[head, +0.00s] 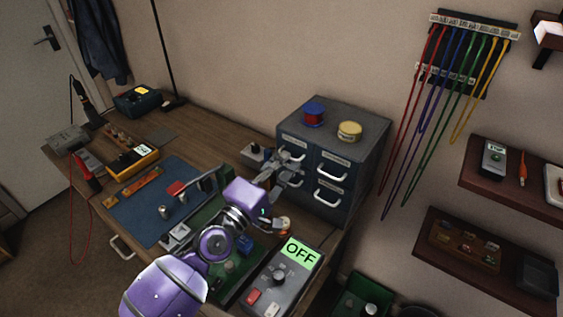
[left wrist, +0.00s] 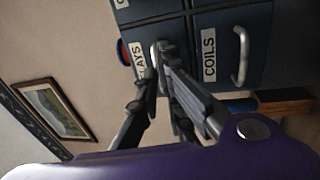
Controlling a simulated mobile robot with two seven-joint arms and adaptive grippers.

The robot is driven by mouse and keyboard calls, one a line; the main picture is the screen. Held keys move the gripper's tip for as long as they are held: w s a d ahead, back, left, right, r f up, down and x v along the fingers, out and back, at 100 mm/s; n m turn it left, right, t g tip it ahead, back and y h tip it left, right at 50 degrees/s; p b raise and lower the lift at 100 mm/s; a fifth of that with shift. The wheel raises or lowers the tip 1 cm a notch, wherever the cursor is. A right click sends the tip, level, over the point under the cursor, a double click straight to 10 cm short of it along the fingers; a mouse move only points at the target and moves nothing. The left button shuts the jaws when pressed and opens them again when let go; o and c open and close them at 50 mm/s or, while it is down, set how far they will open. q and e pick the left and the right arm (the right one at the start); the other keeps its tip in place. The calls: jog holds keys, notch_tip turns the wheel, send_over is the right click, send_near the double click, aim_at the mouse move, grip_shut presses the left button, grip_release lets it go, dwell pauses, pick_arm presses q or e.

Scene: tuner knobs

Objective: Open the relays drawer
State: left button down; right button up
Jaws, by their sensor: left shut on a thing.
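A blue-grey cabinet (head: 352,132) with white drawer handles stands at the back right of the bench. The relays drawer is at its upper left; its label (left wrist: 139,60) is partly covered, with only "LAYS" readable in the left wrist view. My left gripper (head: 285,166) is at this drawer's white handle (head: 293,154), and its fingers (left wrist: 158,68) are shut on it. The fingers hide much of the handle. The drawer front looks about flush with its neighbours. My right gripper is not in view.
The coils drawer (left wrist: 255,60) with its own handle (left wrist: 241,55) is just below. Two spools, one red and blue (head: 314,114) and one yellow (head: 349,131), stand on the cabinet. A grey box with an OFF display (head: 283,280) stands in front. Cables (head: 440,90) hang right.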

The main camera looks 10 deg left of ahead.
pick_arm(q)
jog(key=r+b+v, duration=0.2)
jog(key=v, duration=1)
jog(key=shift+s+a, duration=0.25)
jog(key=shift+s, duration=0.05)
jog(key=c, duration=2)
grip_release()
jog(key=shift+r, duration=0.1)
jog(key=shift+o, duration=0.3)
jog(key=v, duration=1.2)
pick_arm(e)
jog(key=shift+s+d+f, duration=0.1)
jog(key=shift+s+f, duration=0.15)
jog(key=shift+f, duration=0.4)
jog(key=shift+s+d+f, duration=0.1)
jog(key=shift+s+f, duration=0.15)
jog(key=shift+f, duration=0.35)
